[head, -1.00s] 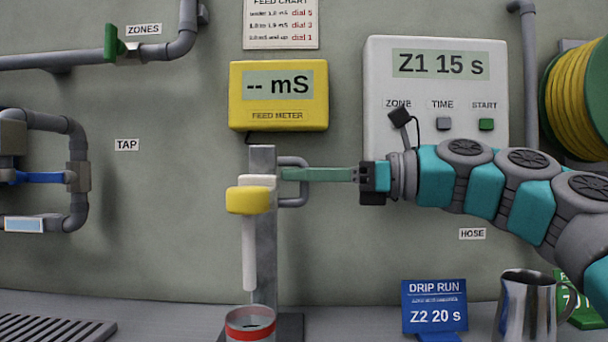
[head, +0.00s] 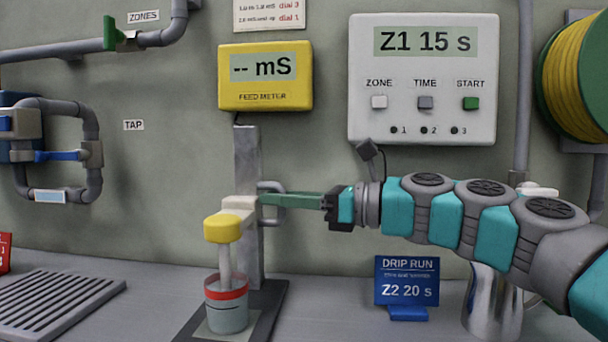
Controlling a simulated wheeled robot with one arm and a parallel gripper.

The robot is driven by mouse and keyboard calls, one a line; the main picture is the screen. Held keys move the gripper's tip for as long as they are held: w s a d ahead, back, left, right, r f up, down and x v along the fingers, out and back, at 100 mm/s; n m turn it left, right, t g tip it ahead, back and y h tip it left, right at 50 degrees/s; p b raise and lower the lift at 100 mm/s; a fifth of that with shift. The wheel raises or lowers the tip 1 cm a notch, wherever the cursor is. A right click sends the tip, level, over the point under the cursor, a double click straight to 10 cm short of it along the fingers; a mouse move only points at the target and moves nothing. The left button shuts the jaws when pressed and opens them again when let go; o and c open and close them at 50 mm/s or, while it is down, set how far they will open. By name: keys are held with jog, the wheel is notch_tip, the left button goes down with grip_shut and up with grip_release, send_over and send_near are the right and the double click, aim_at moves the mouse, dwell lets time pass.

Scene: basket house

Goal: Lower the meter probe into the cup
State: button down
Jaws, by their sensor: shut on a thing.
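The meter probe has a yellow cap (head: 223,229) and a pale stem (head: 225,265). It hangs upright from a white carriage (head: 239,204) on a grey metal post (head: 247,155). The stem's lower end is inside the cup (head: 227,314), which is grey with a red band at its rim; the tip is hidden. The cup stands on a dark base plate. My gripper (head: 268,199) has long green fingers and is shut on the grey handle (head: 272,219) at the carriage's right side. The yellow feed meter (head: 265,76) above reads "-- mS".
A slatted drain (head: 62,302) lies left of the cup. A blue drip run card (head: 407,282) and a metal jug (head: 493,302) stand to the right. A white control box (head: 423,80) reading "Z1 15 s" hangs above my arm.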

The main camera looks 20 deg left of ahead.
jog(key=shift+f, duration=0.1)
jog(key=c, duration=0.8)
grip_release()
jog(key=shift+c, duration=0.2)
jog(key=shift+d, duration=0.15)
jog(key=d, duration=0.7)
jog(key=shift+w+d, duration=0.15)
jog(key=shift+d, duration=0.15)
